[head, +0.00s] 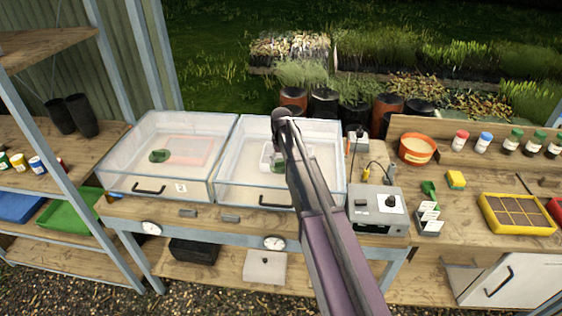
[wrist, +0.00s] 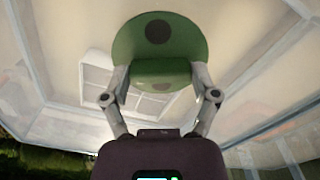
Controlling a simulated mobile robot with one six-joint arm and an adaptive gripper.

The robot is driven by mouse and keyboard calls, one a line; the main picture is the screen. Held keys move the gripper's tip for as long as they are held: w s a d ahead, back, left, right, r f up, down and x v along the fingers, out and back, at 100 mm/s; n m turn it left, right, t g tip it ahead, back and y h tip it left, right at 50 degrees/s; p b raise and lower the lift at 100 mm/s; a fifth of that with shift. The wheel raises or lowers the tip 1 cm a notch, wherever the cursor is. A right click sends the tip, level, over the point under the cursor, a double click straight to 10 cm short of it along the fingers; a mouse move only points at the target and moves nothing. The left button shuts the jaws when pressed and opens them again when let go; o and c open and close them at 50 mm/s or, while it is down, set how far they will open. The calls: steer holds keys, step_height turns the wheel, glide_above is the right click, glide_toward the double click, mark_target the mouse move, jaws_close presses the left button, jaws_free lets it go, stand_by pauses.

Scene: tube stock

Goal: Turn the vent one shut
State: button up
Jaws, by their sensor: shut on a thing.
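A clear lidded propagator box (head: 325,190) stands on the bench, partly hidden behind my arm. Its round green vent (head: 278,163) shows beside the arm on the lid. In the wrist view the vent disc (wrist: 190,38) has a dark round spot, and a raised green grip bar crosses it. My gripper (wrist: 160,74) is shut on this bar, one finger at each end. In the head view the fingers are mostly hidden by the arm. Whether the vent's opening is covered is not clear.
A second clear box (head: 125,178) marked 2, with its own green vent (head: 159,156), stands close on the left. To the right are a grey control box (head: 378,208), an orange pot (head: 417,150) and a yellow tray (head: 520,213). Potted plants stand behind.

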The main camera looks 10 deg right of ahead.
steer(key=m, duration=0.5)
stand_by(0.5)
steer(key=o, duration=1)
steer(key=shift+n, duration=0.3)
